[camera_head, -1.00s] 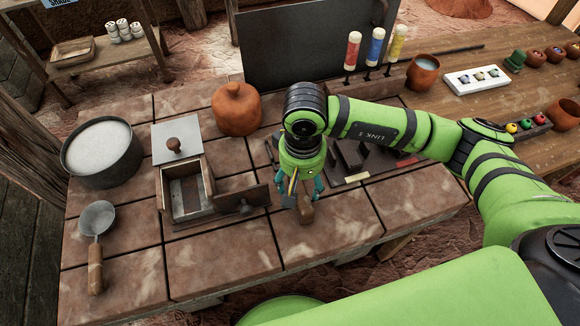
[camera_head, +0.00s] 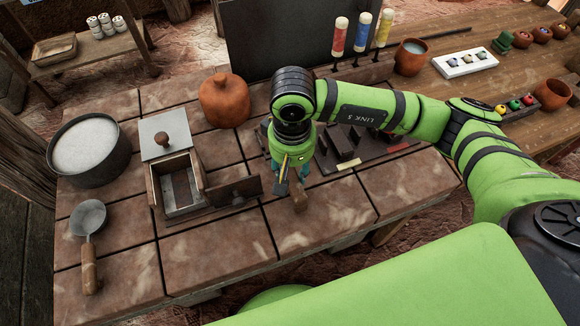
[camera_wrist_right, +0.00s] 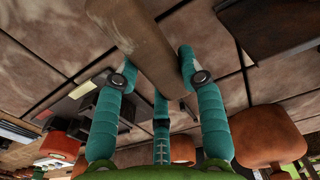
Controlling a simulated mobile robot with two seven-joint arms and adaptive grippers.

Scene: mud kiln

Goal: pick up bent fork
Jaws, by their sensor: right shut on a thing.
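My right gripper (camera_head: 287,182) points down over the front middle of the tiled bench, just right of the small box. Its teal fingers are shut on a brown wooden handle (camera_wrist_right: 135,38), which runs between the fingertips in the right wrist view. No fork tines are visible, so I cannot tell by shape that this is the bent fork. How far the handle is above the tiles is unclear. My left gripper is not in view.
Left of the gripper stands a small box (camera_head: 168,205) with its front door open. A ladle (camera_head: 90,225), a round pan (camera_head: 88,150) and a lidded clay pot (camera_head: 224,100) stand around it. A dark tool rack (camera_head: 345,150) is close behind right. The front right tiles are clear.

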